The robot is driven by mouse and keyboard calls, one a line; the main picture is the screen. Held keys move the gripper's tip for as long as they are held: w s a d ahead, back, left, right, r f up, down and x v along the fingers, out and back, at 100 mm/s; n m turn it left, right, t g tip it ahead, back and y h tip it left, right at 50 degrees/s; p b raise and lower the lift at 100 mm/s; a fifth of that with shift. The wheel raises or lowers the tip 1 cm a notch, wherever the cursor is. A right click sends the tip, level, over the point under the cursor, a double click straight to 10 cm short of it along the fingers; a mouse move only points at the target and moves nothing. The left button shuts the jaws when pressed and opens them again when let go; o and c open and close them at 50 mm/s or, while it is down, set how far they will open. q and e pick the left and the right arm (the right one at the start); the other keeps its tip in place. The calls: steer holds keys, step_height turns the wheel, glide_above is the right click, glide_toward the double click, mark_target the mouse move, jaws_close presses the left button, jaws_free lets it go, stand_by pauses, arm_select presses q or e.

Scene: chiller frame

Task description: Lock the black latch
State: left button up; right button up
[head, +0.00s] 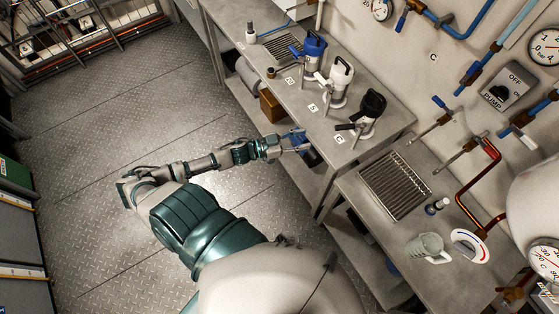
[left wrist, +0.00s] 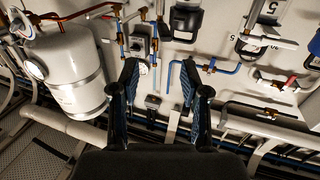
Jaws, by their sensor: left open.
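A black-topped unit (head: 372,104) stands on the bench in the head view, with a black lever (head: 345,127) sticking out to its left; I take this lever for the black latch. Whether it is locked I cannot tell. My left gripper (head: 302,142) is at the bench's front edge, left of and slightly below the lever in the picture, apart from it. In the left wrist view its two fingers (left wrist: 158,78) are spread with nothing between them. A dark unit (left wrist: 186,20) shows beyond them at the top. My right gripper is not in view.
A blue-topped unit (head: 312,52) and a white-topped unit (head: 340,80) stand in line on the bench (head: 232,22). A grated tray (head: 396,185) and a mug (head: 430,247) are on the lower counter. A white tank (left wrist: 68,75) and pipes show in the wrist view. The floor at left is clear.

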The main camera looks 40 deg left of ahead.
arm_select(q)
steer(key=s+a+f+n+y+b, duration=0.1)
steer(key=a+f+n+y, duration=0.1)
steer(key=f, duration=0.8)
steer(key=s+a+f+n+g+y+b, duration=0.1)
steer(key=a+f+y, duration=0.4)
steer(key=f, duration=0.5)
steer(key=shift+s+f+n+y+b, duration=0.3)
steer(key=shift+f+n+y+b, duration=0.05)
steer(key=shift+n+y, duration=0.4)
